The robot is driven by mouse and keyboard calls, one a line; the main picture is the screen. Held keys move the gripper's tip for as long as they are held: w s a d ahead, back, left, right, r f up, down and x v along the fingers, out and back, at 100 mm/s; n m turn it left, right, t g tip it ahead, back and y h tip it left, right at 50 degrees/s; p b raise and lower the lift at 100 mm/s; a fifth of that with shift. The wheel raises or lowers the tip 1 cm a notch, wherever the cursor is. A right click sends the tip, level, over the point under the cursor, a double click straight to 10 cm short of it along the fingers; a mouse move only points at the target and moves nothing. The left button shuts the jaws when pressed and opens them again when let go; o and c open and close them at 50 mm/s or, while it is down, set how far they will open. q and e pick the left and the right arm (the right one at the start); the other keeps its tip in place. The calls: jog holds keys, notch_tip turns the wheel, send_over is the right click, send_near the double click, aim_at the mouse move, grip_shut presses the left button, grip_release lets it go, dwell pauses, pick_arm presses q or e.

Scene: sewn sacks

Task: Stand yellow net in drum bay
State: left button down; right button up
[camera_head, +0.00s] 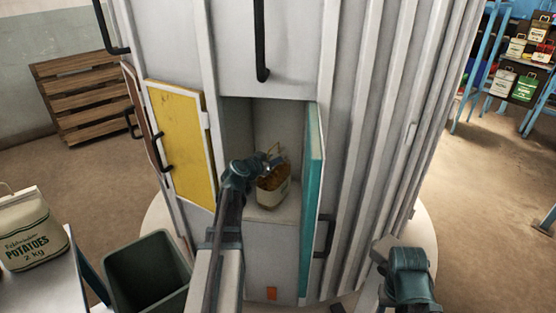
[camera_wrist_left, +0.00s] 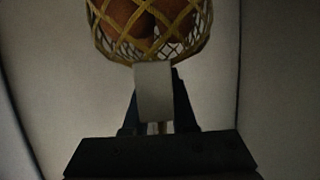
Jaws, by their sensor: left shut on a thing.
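The yellow net (camera_head: 273,190) is inside the open drum bay (camera_head: 262,213), low and close to the bay floor. I cannot tell whether it touches the floor. In the left wrist view the net (camera_wrist_left: 118,42) has yellow mesh around brown round contents, with a pale tag (camera_wrist_left: 153,92) hanging at the fingers. My left gripper (camera_head: 272,163) reaches into the bay and is shut on the top of the net. Part of the net is hidden by the gripper. My right arm's end (camera_head: 405,276) is at the lower right, outside the drum; its fingers do not show clearly.
A teal door (camera_head: 313,180) stands open at the bay's right side. A yellow door (camera_head: 180,140) is on the left. A dark bin (camera_head: 147,270) and a potato sack (camera_head: 32,235) on a table are at lower left. A shelf with small sacks (camera_head: 525,85) is far right.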

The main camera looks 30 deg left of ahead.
pick_arm(q)
jog(key=shift+f, duration=0.25)
jog(key=shift+r, duration=0.1)
jog(key=c, duration=0.7)
grip_release()
